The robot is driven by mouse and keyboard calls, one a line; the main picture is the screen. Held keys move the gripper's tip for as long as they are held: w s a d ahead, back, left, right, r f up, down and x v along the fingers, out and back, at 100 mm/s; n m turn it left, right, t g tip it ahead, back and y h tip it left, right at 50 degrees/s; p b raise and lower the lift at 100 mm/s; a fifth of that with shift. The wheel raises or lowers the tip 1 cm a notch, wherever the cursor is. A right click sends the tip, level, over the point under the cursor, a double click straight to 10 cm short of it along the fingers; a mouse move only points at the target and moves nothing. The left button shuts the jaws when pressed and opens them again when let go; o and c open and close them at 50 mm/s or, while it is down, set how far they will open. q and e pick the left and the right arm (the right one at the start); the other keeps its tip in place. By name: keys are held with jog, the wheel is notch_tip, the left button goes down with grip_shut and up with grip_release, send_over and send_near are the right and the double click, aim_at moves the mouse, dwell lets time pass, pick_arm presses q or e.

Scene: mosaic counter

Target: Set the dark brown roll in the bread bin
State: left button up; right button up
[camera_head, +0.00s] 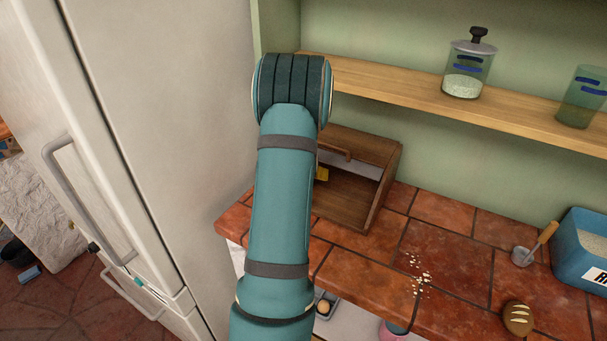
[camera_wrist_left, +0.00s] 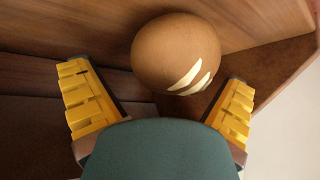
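A round brown roll (camera_wrist_left: 172,52) with pale slashes lies against the wooden inside of the bread bin (camera_wrist_left: 262,28) in the left wrist view. My left gripper (camera_wrist_left: 158,82) is open, with its yellow fingers spread apart and the roll between and beyond their tips. I cannot tell whether a finger touches it. In the head view the open-fronted wooden bread bin (camera_head: 378,150) stands on the counter against the wall. The roll in the bin is hidden there. My right gripper is out of view.
A slashed brown roll (camera_head: 517,318) lies on the tiled counter (camera_head: 445,215), near crumbs (camera_head: 420,272), a scoop (camera_head: 535,246) and a blue container (camera_head: 578,250). Jars (camera_head: 468,66) stand on the shelf (camera_head: 400,88). A fridge (camera_head: 150,120) borders the left.

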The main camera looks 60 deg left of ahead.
pick_arm(q)
jog(key=shift+r, duration=0.1)
jog(key=shift+r+p, duration=0.3)
jog(key=shift+p, duration=0.1)
jog(key=shift+s+d+r+p, duration=0.15)
jog(key=shift+d+r+p, duration=0.35)
jog(key=shift+r, duration=0.35)
jog(key=s+d, duration=0.2)
jog(key=d, duration=0.1)
jog(key=s+d, duration=0.2)
jog(key=d, duration=0.1)
jog(key=s+d, duration=0.2)
jog(key=d, duration=0.2)
jog(key=shift+f+p, duration=0.2)
jog(key=shift+p, duration=0.2)
